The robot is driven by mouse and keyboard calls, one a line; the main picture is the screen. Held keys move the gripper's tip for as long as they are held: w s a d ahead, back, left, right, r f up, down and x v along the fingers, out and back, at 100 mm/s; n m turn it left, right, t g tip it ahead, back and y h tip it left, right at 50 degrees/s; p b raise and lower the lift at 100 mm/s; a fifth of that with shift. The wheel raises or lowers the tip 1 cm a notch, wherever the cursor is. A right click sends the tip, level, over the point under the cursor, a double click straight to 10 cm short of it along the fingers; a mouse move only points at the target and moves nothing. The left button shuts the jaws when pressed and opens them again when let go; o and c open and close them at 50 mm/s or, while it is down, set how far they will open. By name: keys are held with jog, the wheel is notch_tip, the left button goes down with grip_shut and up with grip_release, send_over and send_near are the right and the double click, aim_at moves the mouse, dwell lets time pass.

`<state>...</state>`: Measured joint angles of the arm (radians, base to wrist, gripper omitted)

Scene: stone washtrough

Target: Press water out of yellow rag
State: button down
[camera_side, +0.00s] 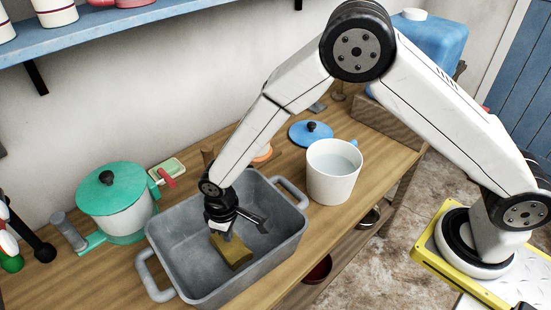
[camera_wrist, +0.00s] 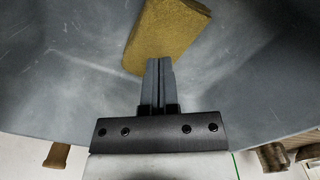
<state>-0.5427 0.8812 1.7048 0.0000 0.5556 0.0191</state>
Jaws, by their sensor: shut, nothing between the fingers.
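The yellow rag (camera_side: 232,251) is a folded, dull yellow block lying on the floor of the grey stone trough (camera_side: 199,292). In the wrist view the rag (camera_wrist: 168,32) is at the top centre, and the trough's grey inside (camera_wrist: 70,70) surrounds it. My gripper (camera_side: 227,236) points down into the trough at the rag. Its fingers (camera_wrist: 158,72) are shut together with nothing between them. The fingertips overlap the rag's near edge in the wrist view; I cannot tell for certain whether they touch it. No water shows in the trough.
The trough stands on a wooden counter (camera_side: 390,150). A white bucket of water (camera_side: 333,185) is right of it, with a blue lid (camera_side: 311,132) behind. A green-lidded pot (camera_side: 118,210) stands to the left. A blue shelf (camera_side: 150,18) hangs above.

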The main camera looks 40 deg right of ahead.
jog(key=shift+f, duration=1.15)
dwell(1.1)
jog(key=shift+s+d+f, duration=0.1)
jog(key=shift+s+f, duration=0.1)
jog(key=shift+f, duration=0.05)
dwell(1.8)
jog(key=shift+r, duration=0.1)
notch_tip(320, 180, up, 8)
jog(key=shift+w, duration=0.2)
dwell(0.8)
jog(key=shift+r, duration=0.1)
